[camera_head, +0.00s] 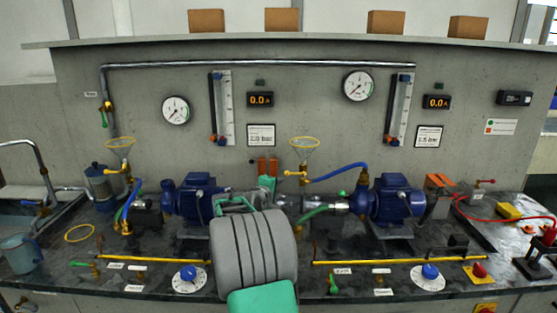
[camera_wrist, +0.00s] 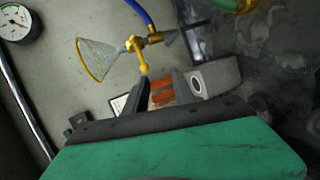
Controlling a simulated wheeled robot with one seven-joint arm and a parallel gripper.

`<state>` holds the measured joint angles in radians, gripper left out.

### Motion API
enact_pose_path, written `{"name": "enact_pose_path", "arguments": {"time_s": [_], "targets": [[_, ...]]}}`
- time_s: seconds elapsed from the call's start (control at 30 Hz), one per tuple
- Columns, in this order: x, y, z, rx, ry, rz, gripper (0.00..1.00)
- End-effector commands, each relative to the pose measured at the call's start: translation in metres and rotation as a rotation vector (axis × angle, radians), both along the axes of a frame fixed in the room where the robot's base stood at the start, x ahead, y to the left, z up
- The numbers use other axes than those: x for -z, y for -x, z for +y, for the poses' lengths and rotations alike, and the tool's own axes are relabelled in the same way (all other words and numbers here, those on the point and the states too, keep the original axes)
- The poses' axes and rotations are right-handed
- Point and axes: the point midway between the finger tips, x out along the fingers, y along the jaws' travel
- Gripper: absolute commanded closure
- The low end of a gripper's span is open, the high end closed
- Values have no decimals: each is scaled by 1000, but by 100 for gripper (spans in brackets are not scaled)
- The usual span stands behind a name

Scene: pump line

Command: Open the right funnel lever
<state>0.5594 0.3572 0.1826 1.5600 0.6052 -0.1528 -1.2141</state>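The right funnel (camera_head: 304,142) is clear with a yellow rim and sits on a brass valve on the wall side of the bench. Its yellow lever (camera_head: 290,173) points left from the valve in the head view. In the wrist view the funnel (camera_wrist: 94,60) is at upper left, and the lever (camera_wrist: 143,66) ends in a small ball just beyond my fingertips. The lever appears apart from the fingers. In the head view my arm hides much of the gripper.
A blue hose (camera_head: 340,172) runs right from the right funnel's valve. Blue pumps (camera_head: 198,200) (camera_head: 393,200) flank my arm. The left funnel (camera_head: 120,145) is far left.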

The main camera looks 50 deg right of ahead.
Motion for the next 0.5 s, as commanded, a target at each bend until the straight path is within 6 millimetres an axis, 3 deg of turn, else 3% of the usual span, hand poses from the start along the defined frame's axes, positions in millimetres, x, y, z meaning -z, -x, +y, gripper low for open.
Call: {"name": "enact_pose_path", "arguments": {"time_s": [0.03, 0.1, 0.5], "targets": [[-8, 8, -23, 22, 61, 38, 69], [-14, 13, -40, 36, 123, 74, 69], [-3, -8, -100, 34, 141, 85, 69]]}}
